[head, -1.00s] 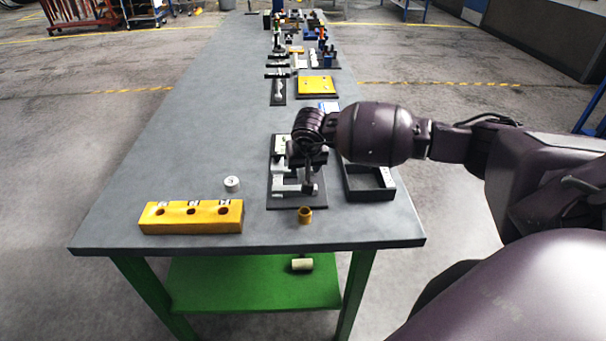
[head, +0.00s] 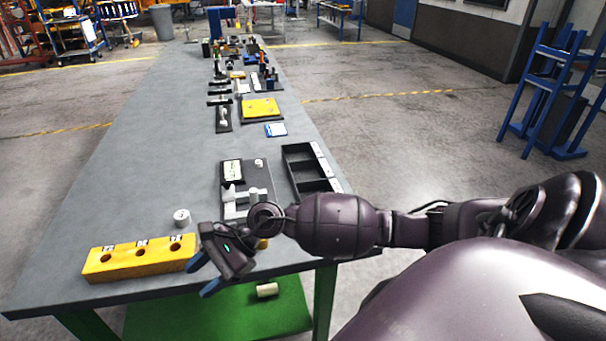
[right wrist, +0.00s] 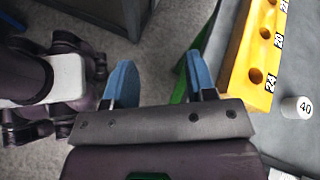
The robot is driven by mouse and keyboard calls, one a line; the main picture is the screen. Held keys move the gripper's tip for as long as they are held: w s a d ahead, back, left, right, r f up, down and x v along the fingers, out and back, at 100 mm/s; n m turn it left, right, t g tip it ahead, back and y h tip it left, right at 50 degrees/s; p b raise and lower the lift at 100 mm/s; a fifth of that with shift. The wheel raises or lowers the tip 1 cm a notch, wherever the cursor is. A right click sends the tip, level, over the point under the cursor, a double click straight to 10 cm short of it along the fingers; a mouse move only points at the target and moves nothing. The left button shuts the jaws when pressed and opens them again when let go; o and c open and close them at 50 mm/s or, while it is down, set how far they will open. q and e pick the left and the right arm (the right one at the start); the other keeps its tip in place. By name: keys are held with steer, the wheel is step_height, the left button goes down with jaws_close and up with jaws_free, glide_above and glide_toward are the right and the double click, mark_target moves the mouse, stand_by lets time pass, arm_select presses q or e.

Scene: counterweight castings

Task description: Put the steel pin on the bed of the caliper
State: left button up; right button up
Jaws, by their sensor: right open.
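The caliper (head: 236,197), a light grey frame on a dark plate, lies near the table's front, partly hidden by my right wrist. A small pale round piece (head: 259,163) stands at the plate's back; I cannot tell whether it is the steel pin. A short whitish cylinder (head: 182,218) stands left of the caliper; it is marked 40 in the right wrist view (right wrist: 297,107). My right gripper (head: 204,275) is open and empty, by the right end of the yellow block and the table's front edge. My left gripper is out of view.
The yellow block (head: 140,259) has three numbered holes. A yellow ring (head: 262,244) is mostly hidden by my right wrist. A black divided tray (head: 300,168) lies right of the caliper. A pale cylinder (head: 267,290) lies on the green shelf (head: 190,315). The table's left side is clear.

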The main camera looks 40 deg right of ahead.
steer(key=s+d+f+n+t+h, duration=0.9)
steer(key=s+d+f+n+h, duration=0.3)
steer(key=s+f+n, duration=0.2)
step_height(320, 180, down, 2)
steer(key=n, duration=0.3)
steer(key=shift+s+d+f+n+h, duration=0.2)
steer(key=shift+s+d+n+h, duration=0.1)
steer(key=shift+s+d, duration=0.1)
